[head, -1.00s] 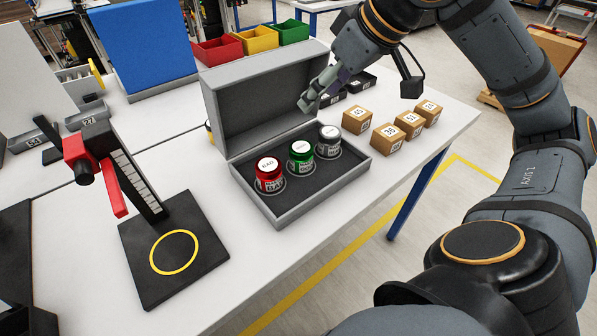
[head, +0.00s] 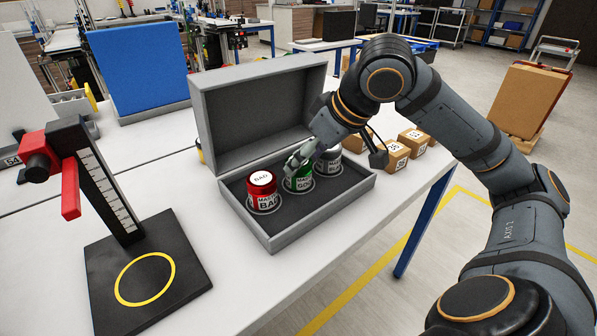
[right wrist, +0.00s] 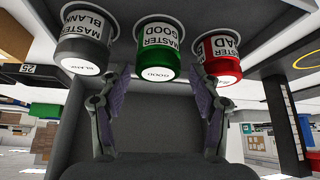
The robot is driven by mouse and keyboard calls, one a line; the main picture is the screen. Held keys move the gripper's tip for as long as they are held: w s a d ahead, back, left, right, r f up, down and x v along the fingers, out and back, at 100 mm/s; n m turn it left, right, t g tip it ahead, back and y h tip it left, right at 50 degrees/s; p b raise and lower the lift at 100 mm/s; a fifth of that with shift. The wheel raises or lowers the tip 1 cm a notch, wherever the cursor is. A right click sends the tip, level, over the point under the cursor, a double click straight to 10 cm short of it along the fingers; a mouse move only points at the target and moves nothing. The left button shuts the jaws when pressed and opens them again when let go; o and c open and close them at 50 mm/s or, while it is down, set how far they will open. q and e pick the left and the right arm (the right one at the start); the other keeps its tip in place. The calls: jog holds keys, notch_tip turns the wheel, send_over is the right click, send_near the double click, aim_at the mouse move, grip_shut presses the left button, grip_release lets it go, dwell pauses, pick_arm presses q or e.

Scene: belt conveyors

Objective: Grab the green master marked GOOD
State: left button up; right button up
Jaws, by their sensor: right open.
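The green master marked GOOD (head: 303,184) stands in the middle slot of the open grey case (head: 283,240), partly hidden by my right gripper. In the right wrist view the green master (right wrist: 157,50) reads MASTER GOOD, with a white GOOD label on its cap. My right gripper (head: 300,160) is over it; in the right wrist view the gripper (right wrist: 159,78) is open, its two fingers apart on either side of the green cap. I cannot tell whether they touch it. My left gripper is not in view.
The red BAD master (head: 262,190) and the grey BLANK master (head: 328,164) stand close on either side in the case. The raised lid (head: 262,110) is behind. A black gauge stand (head: 150,275) is at left. Numbered cardboard boxes (head: 396,155) sit right of the case.

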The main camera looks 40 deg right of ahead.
jog(key=x, duration=0.4)
jog(key=shift+d+f, duration=0.1)
jog(key=shift+f, duration=0.35)
jog(key=shift+w+f, duration=0.15)
jog(key=shift+f, duration=0.05)
jog(key=c, duration=1.2)
jog(key=shift+o, duration=0.2)
jog(key=shift+r, duration=0.15)
